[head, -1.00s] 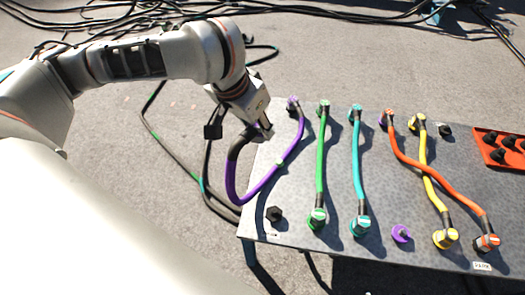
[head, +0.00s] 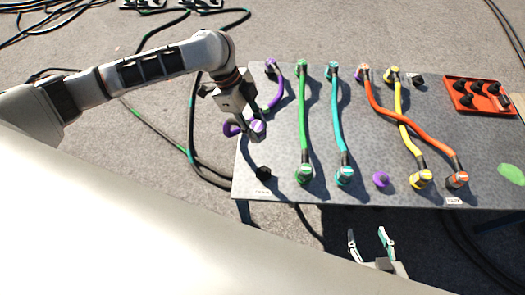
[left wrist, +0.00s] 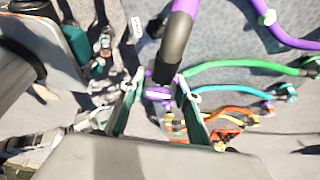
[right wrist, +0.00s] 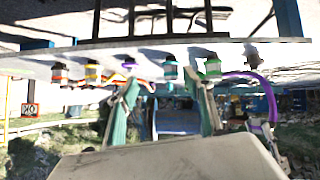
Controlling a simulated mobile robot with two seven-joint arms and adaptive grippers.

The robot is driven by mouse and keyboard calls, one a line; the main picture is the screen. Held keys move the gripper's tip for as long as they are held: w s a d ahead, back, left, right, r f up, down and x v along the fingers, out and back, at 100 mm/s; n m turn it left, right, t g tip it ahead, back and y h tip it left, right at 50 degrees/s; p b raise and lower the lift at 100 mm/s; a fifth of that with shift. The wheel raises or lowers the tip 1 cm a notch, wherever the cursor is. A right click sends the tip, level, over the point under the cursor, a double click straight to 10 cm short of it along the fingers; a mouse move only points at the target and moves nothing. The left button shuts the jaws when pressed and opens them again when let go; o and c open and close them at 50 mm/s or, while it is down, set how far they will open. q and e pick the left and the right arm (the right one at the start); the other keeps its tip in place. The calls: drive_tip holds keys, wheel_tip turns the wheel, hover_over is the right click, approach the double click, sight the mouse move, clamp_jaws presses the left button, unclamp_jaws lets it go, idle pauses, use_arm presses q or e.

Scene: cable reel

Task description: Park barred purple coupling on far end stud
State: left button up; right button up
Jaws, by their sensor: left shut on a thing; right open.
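My left gripper (head: 242,116) is shut on the purple coupling (head: 258,127) at the near end of the purple cable (head: 275,98). It holds it above the table's left part. In the left wrist view the coupling (left wrist: 158,94) shows a pale bar between the fingers. The cable's other end (head: 271,66) sits at the table's far left. A bare black stud (head: 263,173) stands at the near left corner, in front of the coupling. Another dark stud (head: 417,80) stands at the far right of the cable row. My right gripper (head: 371,244) is open and empty, below the table's front edge.
Green (head: 304,120), teal (head: 338,120), orange (head: 385,115) and yellow (head: 400,105) cables lie across the table. A bare purple stud (head: 381,180) stands between the near teal and yellow ends. A red tray (head: 452,96) with black pieces is at the right.

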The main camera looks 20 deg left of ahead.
use_arm(q)
drive_tip(key=d+f+m+g, duration=0.1)
drive_tip(key=f+m, duration=0.1)
drive_tip(key=f, duration=0.2)
drive_tip(key=s+d+f+m+g+y+b, duration=0.1)
drive_tip(key=f+m, duration=0.2)
drive_tip(key=f, duration=0.2)
drive_tip(key=s+d+f+m+g+b, duration=0.1)
drive_tip(key=f+m, duration=0.2)
drive_tip(key=f, duration=0.1)
drive_tip(key=shift+s+f, duration=0.25)
drive_tip(key=shift+f+b, duration=0.6)
drive_tip(key=shift+f, duration=0.25)
drive_tip(key=shift+w+f, duration=0.1)
drive_tip(key=shift+f, duration=0.45)
drive_tip(key=shift+f+b, duration=0.35)
drive_tip(key=shift+b, duration=0.05)
use_arm(e)
drive_tip(key=shift+w+a+f, duration=0.1)
drive_tip(key=shift+w+f, duration=0.1)
drive_tip(key=shift+f, duration=0.5)
use_arm(q)
drive_tip(key=shift+w, duration=0.1)
use_arm(e)
drive_tip(key=shift+a, duration=0.1)
drive_tip(key=shift+w+r, duration=0.1)
drive_tip(key=shift+r, duration=0.2)
